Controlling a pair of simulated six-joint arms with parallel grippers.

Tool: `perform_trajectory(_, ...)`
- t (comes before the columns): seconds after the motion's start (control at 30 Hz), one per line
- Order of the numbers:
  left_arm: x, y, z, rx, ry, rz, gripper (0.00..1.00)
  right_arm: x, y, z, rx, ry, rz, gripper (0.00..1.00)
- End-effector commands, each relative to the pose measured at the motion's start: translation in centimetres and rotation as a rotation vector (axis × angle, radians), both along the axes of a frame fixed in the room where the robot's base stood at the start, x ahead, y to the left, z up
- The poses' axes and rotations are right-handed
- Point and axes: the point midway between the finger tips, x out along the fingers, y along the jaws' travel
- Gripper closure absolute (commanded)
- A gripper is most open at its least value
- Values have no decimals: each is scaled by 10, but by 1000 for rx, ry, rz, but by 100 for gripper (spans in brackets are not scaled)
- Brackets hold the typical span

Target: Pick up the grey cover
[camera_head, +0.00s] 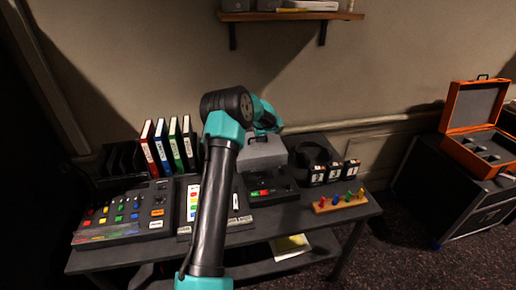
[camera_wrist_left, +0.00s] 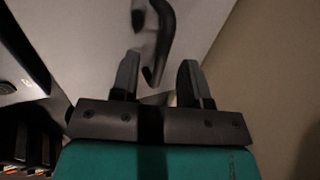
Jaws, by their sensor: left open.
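The grey cover (camera_head: 264,153) sits at the back of the desk, partly hidden by my left arm. In the left wrist view its pale grey surface (camera_wrist_left: 85,35) fills much of the upper picture, with a dark curved handle (camera_wrist_left: 163,40) standing out from it. My left gripper (camera_head: 267,127) is over the cover. In the left wrist view the left gripper (camera_wrist_left: 158,80) is open, and the handle's end shows between its two fingertips. I cannot tell whether they touch it. My right gripper is not in view.
An open orange case (camera_head: 474,146) stands at right. A shelf (camera_head: 290,16) hangs above.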

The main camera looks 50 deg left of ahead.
Motion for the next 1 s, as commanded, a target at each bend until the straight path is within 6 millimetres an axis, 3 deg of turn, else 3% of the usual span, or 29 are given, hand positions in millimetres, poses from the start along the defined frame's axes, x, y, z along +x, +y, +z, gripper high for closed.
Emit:
perform_trajectory(0.2,5,8,-22,0,-1,0,58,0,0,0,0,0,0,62)
perform_trajectory(0.7,6,9,-23,0,-1,0,58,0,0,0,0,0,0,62)
perform_trajectory(1.0,6,9,-23,0,-1,0,87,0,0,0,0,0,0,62)
